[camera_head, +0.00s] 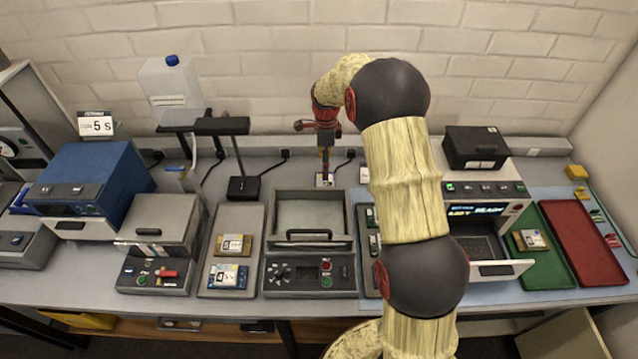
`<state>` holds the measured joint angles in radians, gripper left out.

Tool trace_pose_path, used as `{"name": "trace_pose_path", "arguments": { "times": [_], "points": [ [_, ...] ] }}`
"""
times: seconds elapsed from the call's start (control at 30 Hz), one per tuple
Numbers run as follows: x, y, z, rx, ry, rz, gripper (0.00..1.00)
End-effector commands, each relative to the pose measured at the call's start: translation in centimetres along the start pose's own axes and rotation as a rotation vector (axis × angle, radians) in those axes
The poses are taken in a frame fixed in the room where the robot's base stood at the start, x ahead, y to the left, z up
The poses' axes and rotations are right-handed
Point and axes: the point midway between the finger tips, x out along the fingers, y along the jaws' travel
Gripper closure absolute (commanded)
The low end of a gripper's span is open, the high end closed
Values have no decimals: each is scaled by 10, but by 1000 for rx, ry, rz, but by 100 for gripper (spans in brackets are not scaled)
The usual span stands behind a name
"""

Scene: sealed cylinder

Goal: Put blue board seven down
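My gripper (325,168) points down at the back of the bench, behind the grey machine with the handled lid. A small pale, label-like piece (324,181) shows right at its fingertips. I cannot tell whether the fingers hold it or are just above it, and no number on it is readable. A blue board with a white label (229,277) lies in the front of the grey tray (215,291). A yellowish board (233,245) lies behind it. The number on the blue board is too small to read.
A green tray (560,268) with one board (531,240) and an empty-looking red tray (582,240) are at the right. An open-drawer machine (500,268) stands beside them. My arm hides part of the slot tray (367,215). A black stand (243,188) is left of my gripper.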

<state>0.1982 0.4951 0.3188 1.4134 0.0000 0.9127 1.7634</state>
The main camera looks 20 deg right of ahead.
Motion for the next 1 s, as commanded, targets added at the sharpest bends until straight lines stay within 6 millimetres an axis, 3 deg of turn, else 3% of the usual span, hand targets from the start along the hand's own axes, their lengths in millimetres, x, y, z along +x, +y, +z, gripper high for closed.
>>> {"name": "trace_pose_path", "arguments": {
  "times": [0.37, 0.63, 0.9, 1.0],
  "points": [
    [34, 0, 0, 1, 1, 3, 30],
    [71, -1, -1, 0, 1, 4, 30],
    [76, -2, -1, 0, 0, 1, 30],
    [76, -2, -1, 0, 0, 1, 35]
  ]
}}
